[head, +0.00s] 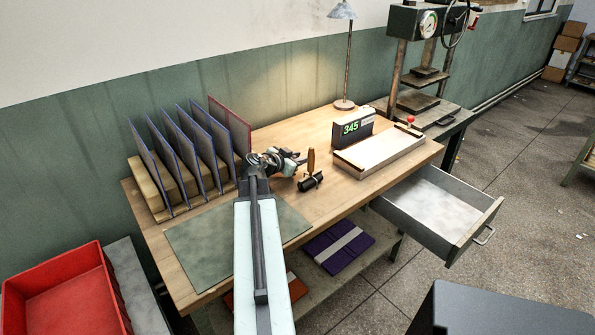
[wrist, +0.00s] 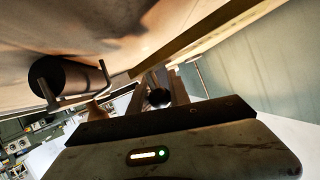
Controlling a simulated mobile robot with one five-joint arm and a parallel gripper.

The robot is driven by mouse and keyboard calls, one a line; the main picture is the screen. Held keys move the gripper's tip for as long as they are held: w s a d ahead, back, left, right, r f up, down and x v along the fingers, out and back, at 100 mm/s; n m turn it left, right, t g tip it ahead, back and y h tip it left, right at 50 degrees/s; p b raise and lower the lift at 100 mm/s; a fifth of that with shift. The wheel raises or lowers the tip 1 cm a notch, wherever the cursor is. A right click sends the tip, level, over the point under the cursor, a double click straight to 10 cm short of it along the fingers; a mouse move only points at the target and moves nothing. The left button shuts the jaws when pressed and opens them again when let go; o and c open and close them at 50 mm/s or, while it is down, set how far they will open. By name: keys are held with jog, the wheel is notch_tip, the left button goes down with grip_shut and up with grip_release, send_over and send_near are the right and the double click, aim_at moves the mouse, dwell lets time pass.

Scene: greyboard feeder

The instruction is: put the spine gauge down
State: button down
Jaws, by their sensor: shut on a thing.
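My gripper (head: 290,158) is low over the wooden workbench, left of the brayer with its wooden handle and black roller. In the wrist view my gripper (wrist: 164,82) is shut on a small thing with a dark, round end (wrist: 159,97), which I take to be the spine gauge. Most of it is hidden between the jaws, and I cannot tell whether it touches the bench top. The brayer (head: 311,180) is close by, and its black roller shows at the left of the wrist view (wrist: 62,82).
A wooden rack (head: 149,187) with several upright boards stands at the bench's back left. A green mat (head: 200,245) lies in front of it. A display reading 345 (head: 352,130) and a pale wooden block (head: 378,152) stand to the right. A drawer (head: 440,205) hangs open at the right.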

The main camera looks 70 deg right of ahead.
notch_tip(320, 180, down, 3)
jog(key=shift+f+b, duration=0.2)
jog(key=shift+b, duration=1)
jog(key=shift+r, duration=0.2)
jog(key=shift+f, duration=0.15)
jog(key=c, duration=1.2)
grip_release()
